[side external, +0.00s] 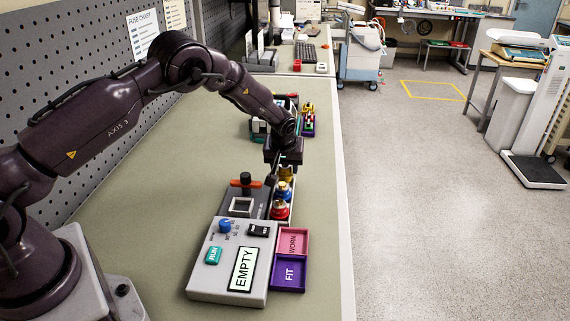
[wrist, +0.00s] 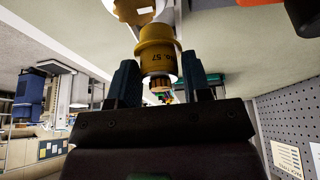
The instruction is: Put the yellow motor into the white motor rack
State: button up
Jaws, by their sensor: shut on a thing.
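My gripper (side external: 285,158) is shut on the yellow motor (side external: 286,173), fingers pointing down over the bench. In the wrist view the motor (wrist: 157,47) sits between the two fingers (wrist: 158,72), with dark "No. 57" lettering on its side. The white motor rack (side external: 292,184) shows only as a narrow pale strip beside a row of motors. A blue-and-gold motor (side external: 283,189) and a red motor (side external: 280,210) stand in this row, just in front of the yellow one. I cannot tell whether the yellow motor is seated in the rack or above it.
A grey box labelled EMPTY (side external: 233,262) stands in front, with WORN (side external: 292,243) and FIT (side external: 289,274) trays at its right. A dark fixture with an orange-handled knob (side external: 245,182) is left of the motors. Coloured parts (side external: 308,122) lie behind my gripper.

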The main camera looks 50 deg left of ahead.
jog(key=shift+f, duration=0.9)
jog(key=o, duration=0.7)
jog(key=shift+r, duration=1.05)
jog(key=o, duration=0.5)
jog(key=shift+o, duration=0.2)
